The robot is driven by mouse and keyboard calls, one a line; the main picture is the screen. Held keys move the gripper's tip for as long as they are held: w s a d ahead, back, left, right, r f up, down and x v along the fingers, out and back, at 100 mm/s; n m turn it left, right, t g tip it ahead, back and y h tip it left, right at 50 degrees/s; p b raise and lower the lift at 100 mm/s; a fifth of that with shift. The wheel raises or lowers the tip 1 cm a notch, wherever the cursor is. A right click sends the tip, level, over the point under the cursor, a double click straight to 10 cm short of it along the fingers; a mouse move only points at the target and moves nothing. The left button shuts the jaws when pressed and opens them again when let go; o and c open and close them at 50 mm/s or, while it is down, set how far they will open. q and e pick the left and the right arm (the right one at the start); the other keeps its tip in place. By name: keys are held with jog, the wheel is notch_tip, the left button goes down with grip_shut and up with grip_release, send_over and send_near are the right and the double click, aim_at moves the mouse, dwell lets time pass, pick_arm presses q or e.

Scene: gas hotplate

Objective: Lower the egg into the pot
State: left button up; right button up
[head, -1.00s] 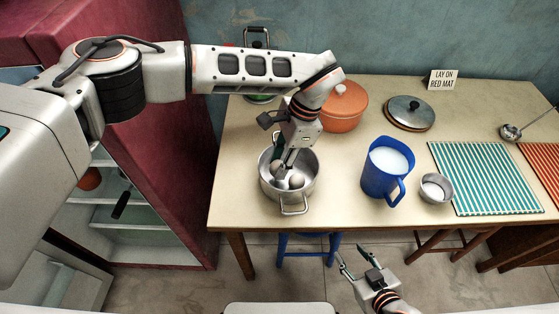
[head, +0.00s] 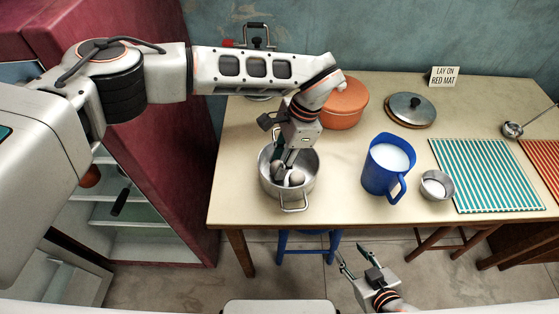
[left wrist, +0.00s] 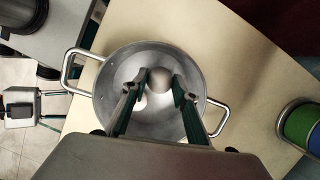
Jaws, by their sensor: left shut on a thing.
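A steel pot (head: 305,188) with two loop handles stands near the table's front left edge. It also shows in the left wrist view (left wrist: 104,96). My left gripper (head: 286,172) points down into the pot, with its fingertips below the rim. It is shut on an egg (left wrist: 160,78), seen between the fingertips in the left wrist view. A second pale, egg-like shape (left wrist: 140,102) lies lower in the pot, partly hidden by a finger. Whether the held egg touches the pot's bottom is unclear. My right gripper (head: 354,256) is open and empty in front of the table.
An orange lidded pot (head: 343,106) stands close behind my left wrist. A blue jug (head: 380,178) of white liquid and a small metal cup (head: 436,186) are to the right. Farther right are a striped teal mat (head: 485,175), a red mat (head: 545,160) and a ladle (head: 513,130).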

pick_arm(q)
jog(key=shift+f, duration=0.5)
dwell(0.3)
jog(key=o, duration=0.8)
jog(key=v, duration=1.2)
